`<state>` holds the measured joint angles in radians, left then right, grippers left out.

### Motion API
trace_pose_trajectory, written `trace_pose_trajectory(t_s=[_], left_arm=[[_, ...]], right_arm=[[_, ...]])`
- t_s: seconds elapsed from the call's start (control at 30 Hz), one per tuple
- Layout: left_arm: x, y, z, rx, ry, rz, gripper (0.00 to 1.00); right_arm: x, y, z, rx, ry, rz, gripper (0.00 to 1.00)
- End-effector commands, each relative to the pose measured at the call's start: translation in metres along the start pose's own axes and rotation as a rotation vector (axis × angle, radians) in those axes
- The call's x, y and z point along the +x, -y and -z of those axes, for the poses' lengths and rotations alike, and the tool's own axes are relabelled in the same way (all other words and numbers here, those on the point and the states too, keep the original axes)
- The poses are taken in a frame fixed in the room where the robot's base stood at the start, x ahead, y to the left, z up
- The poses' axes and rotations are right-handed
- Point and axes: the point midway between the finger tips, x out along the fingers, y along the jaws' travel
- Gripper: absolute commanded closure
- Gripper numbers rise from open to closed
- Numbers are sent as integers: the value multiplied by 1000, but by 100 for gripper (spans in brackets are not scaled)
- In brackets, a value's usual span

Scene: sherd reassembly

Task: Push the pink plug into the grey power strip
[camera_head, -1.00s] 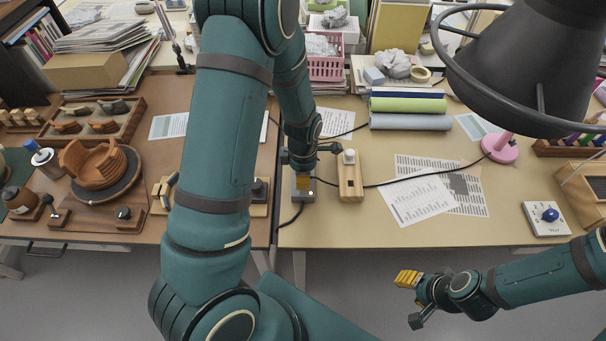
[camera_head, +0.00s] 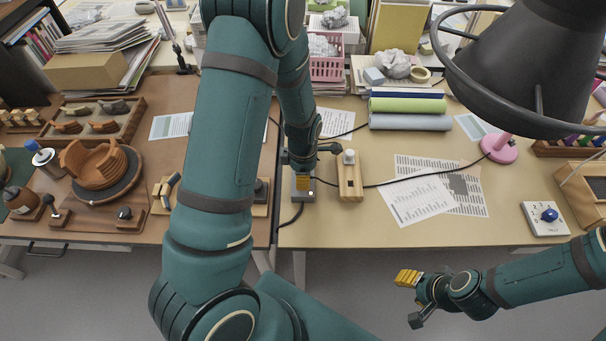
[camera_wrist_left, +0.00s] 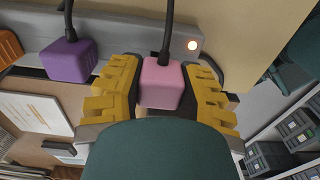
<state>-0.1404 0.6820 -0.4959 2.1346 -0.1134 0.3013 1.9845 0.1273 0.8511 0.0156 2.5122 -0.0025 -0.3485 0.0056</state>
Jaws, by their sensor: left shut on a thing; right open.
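The pink plug (camera_wrist_left: 162,84) is between the yellow fingers of my left gripper (camera_wrist_left: 160,90), which is shut on it. A dark cord rises from the plug. The grey power strip (camera_wrist_left: 120,27) runs behind it in the left wrist view, with a small lit lamp (camera_wrist_left: 192,45) near its end. How far the plug sits in a socket is hidden. In the head view my left gripper (camera_head: 303,182) is low over the strip (camera_head: 305,195), and the arm hides much there. My right gripper (camera_head: 410,300) is open and empty, in front of the table.
A purple plug (camera_wrist_left: 69,60) with its own cord is beside the pink one. A wooden block with a white knob (camera_head: 350,176) stands just right of my left gripper. Printed sheets (camera_head: 420,200) and a black cable lie further right. The table front is clear.

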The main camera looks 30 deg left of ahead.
Motion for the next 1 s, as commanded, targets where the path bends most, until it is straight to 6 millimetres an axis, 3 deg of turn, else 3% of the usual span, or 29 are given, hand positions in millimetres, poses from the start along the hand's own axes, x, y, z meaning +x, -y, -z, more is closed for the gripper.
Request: trace_pose_trajectory(t_s=[1.0], left_arm=[[9,0,0,1,0,0,99]], right_arm=[[6,-2,0,0,0,0,53]])
